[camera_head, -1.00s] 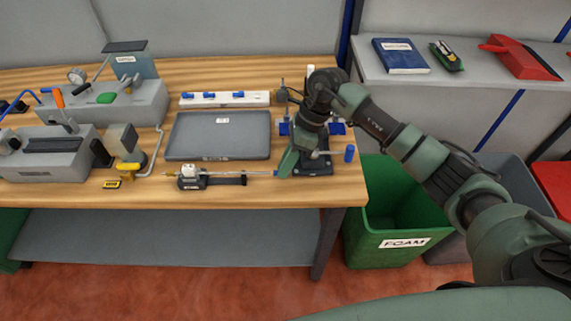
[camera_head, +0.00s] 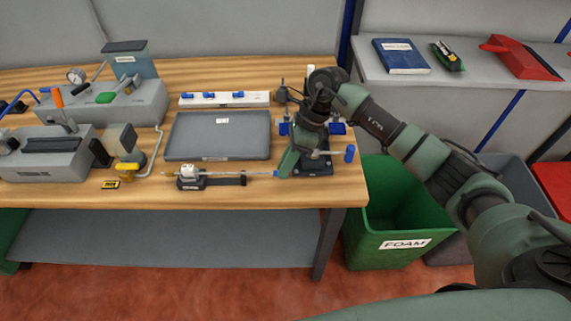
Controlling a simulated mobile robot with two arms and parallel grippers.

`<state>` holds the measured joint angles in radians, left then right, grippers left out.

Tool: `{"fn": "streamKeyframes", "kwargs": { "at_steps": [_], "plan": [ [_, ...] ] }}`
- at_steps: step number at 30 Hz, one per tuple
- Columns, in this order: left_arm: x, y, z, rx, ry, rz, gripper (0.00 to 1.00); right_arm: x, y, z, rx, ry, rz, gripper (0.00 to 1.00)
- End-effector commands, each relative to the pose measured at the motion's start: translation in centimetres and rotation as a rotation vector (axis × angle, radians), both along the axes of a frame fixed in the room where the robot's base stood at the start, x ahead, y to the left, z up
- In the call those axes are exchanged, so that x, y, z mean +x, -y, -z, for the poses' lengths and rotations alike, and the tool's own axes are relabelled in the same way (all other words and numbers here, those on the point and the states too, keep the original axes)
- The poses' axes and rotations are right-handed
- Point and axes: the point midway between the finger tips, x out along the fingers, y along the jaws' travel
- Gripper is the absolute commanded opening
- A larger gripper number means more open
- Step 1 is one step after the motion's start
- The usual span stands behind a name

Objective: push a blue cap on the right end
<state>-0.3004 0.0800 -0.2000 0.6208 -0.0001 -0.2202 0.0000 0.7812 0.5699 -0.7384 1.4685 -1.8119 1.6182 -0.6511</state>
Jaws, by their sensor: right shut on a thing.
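A thin tube (camera_head: 260,174) lies level in a small dark holder (camera_head: 225,181) with a white block, near the front of the bench. A small blue cap (camera_head: 276,173) shows at the tube's right end. My right gripper (camera_head: 284,169) reaches down there, its green fingers shut on the blue cap and mostly covering it. I cannot tell how far the cap sits on the tube. More blue caps (camera_head: 238,94) stand in a white rack (camera_head: 256,98) at the back. My left gripper is out of view.
A grey tray (camera_head: 240,148) lies behind the holder. A dark stand (camera_head: 314,168) with a blue-ended lever (camera_head: 349,153) is close to my right gripper. Grey machines (camera_head: 50,165) fill the bench's left. A green FOAM bin (camera_head: 391,249) stands right of the bench.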

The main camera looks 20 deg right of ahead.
Motion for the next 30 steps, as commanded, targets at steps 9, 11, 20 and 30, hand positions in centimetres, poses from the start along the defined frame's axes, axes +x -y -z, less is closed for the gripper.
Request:
{"fn": "streamKeyframes", "kwargs": {
  "at_steps": [9,11,20,30],
  "plan": [
    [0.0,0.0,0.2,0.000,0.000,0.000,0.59,0.1,-0.4,0.0,0.000,0.000,-0.001,0.00],
    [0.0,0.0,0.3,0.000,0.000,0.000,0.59,0.2,-0.5,0.0,0.000,0.000,-0.001,0.00],
    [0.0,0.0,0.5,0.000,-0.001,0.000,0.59,0.3,-1.0,0.0,0.001,0.000,0.000,0.00],
    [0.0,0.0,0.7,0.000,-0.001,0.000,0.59,0.4,-1.5,0.0,0.001,0.001,-0.001,0.00]
  ]
}}
